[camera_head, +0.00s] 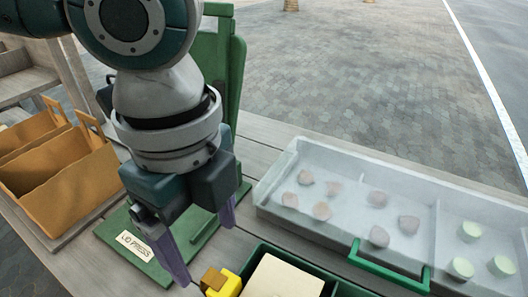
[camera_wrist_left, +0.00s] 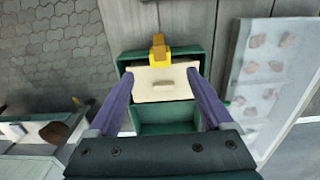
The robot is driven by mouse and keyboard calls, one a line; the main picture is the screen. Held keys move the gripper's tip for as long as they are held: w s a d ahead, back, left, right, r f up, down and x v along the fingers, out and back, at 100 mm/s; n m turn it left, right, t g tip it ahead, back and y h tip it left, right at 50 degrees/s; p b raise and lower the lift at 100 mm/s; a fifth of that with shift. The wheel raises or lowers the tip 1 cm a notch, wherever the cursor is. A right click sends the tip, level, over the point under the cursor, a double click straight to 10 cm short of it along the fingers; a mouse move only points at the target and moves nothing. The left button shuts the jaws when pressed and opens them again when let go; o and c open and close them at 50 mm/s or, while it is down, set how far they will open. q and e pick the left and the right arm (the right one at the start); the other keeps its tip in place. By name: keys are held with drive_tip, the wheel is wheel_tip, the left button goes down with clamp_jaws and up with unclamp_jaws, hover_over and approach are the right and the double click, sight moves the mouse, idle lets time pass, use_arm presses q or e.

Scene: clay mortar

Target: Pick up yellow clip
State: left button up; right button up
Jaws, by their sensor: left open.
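The yellow clip (camera_head: 229,286), with a brown-orange part, is at the bottom edge of the head view, beside a green tray (camera_head: 258,254). In the left wrist view the clip (camera_wrist_left: 160,55) is at the far end of the cream block (camera_wrist_left: 158,91), over the tray's far side; whether it is clamped on anything I cannot tell. My left gripper (camera_head: 205,254) points down with purple fingers apart, up and left of the clip. In the wrist view the open fingers (camera_wrist_left: 160,77) flank the cream block, with the clip beyond them. My right gripper is out of view.
A white divided tray (camera_head: 345,190) with pinkish lumps and pale green discs stands right, a green handle (camera_head: 390,268) at its front. A green press board (camera_head: 150,255) lies under my left arm. Orange-brown bins (camera_head: 75,190) stand left. Wooden table shows between them.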

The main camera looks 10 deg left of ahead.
use_arm(q)
wheel_tip(320, 180, down, 4)
drive_tip(key=shift+b, duration=0.3)
wheel_tip(320, 180, down, 6)
drive_tip(key=shift+d+r+b, duration=0.15)
drive_tip(key=shift+b, duration=0.25)
drive_tip(key=shift+c, duration=0.4)
drive_tip(key=c, duration=1.2)
wheel_tip(320, 180, up, 20)
drive_tip(key=f+p, duration=0.1)
drive_tip(key=p, duration=0.2)
wheel_tip(320, 180, up, 6)
drive_tip(key=p, duration=0.6)
hover_over(219, 282)
drive_tip(key=shift+f, duration=0.15)
